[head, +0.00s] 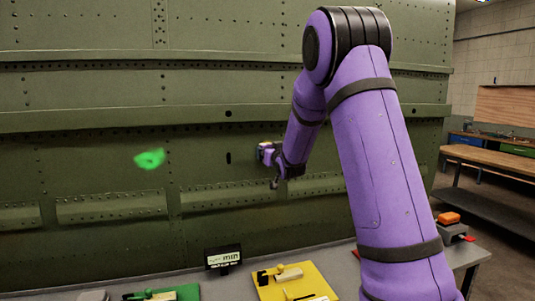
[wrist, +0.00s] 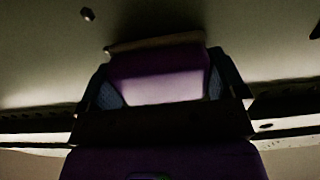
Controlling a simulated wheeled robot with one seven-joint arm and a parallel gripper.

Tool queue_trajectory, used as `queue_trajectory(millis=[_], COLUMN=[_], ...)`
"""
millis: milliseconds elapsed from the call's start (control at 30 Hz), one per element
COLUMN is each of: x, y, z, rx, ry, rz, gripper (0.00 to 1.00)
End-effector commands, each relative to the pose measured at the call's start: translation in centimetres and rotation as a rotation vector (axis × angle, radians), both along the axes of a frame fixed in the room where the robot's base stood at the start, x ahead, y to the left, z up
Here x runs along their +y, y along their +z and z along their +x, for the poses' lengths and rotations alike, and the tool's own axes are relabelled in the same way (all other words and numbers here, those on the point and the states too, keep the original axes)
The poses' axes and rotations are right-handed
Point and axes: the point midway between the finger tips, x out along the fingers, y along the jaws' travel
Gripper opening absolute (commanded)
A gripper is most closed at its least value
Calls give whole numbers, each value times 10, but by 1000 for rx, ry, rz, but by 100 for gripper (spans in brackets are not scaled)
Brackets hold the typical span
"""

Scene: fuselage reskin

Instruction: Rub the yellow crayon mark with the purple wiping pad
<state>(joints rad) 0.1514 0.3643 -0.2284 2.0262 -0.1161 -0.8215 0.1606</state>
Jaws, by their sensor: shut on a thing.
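My gripper (head: 268,156) is at the green fuselage panel, right of the picture's middle. In the wrist view its two fingers (wrist: 158,92) are shut on the purple wiping pad (wrist: 160,62) from both sides. The pad's far edge is at or very close to the panel; I cannot tell whether it touches. No yellow crayon mark can be made out for certain. A small yellowish patch shows by the gripper tip in the head view, but I cannot tell whether it is the mark. A bright green mark (head: 149,159) is on the panel to the left.
The riveted green panel (head: 90,95) fills the back. A workbench (head: 490,150) stands at right.

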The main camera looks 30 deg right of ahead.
Motion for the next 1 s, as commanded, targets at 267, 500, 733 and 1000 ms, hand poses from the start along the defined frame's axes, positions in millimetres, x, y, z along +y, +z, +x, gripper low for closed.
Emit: queue_trajectory(millis=[267,500,733,1000], x=[-13,-30,-37,-54], y=[0,0,0,0], z=[-2,-6,-8,-14], rx=[0,1,0,1], ry=[-2,-1,-1,-2], rz=[-1,-2,0,-1], gripper=[71,71,71,71])
